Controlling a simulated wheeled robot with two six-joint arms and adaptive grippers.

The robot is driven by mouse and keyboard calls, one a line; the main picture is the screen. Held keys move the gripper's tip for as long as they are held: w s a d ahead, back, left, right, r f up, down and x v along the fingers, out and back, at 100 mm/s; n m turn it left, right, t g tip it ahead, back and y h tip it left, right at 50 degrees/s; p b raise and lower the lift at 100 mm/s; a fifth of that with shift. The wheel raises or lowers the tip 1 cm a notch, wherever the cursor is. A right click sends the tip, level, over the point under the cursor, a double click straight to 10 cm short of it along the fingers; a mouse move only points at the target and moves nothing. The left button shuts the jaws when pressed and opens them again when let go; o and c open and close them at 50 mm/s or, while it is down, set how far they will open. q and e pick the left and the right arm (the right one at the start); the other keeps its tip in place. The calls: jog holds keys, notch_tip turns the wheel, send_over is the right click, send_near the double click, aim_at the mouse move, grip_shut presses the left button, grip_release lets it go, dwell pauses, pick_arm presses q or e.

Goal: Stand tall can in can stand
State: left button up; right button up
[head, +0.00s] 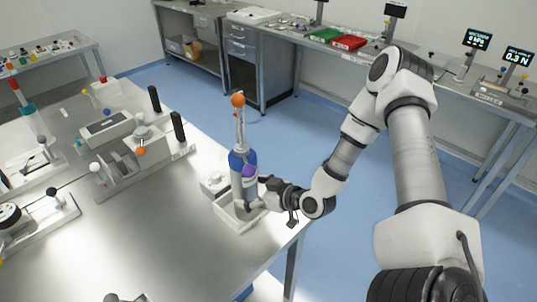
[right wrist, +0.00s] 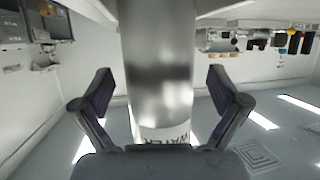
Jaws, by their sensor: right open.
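The tall can (head: 238,182) is a silver cylinder with a blue upper band, and it looks upright at the table's right edge. My right gripper (head: 258,196) reaches in from the right at the can's lower part. In the right wrist view, the open fingers flank the silver can (right wrist: 157,75), with gaps on both sides.
White fixtures with black posts (head: 178,128) stand on the table left of the can. A small white block (head: 214,183) is close behind the holder. The table front (head: 150,240) is mostly bare. A far bench holds green and red trays (head: 348,42).

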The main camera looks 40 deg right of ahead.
jog(key=p+v, duration=0.7)
jog(key=v, duration=0.3)
jog(key=s+a+f+g, duration=0.1)
jog(key=a+f+g, duration=0.1)
jog(key=s+a+f+m+g, duration=0.1)
jog(key=s+a+f+g, duration=0.1)
jog(key=a+f+g, duration=0.1)
jog(key=s+a+f+g, duration=0.2)
jog(key=a+f, duration=0.1)
jog(key=shift+f+b, duration=0.15)
jog(key=shift+b, duration=0.2)
jog(key=s+a+f+m+g+h, duration=0.2)
jog(key=s+a+f+g+h, duration=0.1)
jog(key=s, duration=0.8)
notch_tip(320, 180, down, 3)
jog(key=a+g, duration=0.1)
jog(key=g, duration=0.2)
jog(key=shift+s+a+m+h, duration=0.25)
jog(key=shift+s+m+h, duration=0.05)
jog(key=shift+h, duration=0.1)
jog(key=shift+r, duration=0.1)
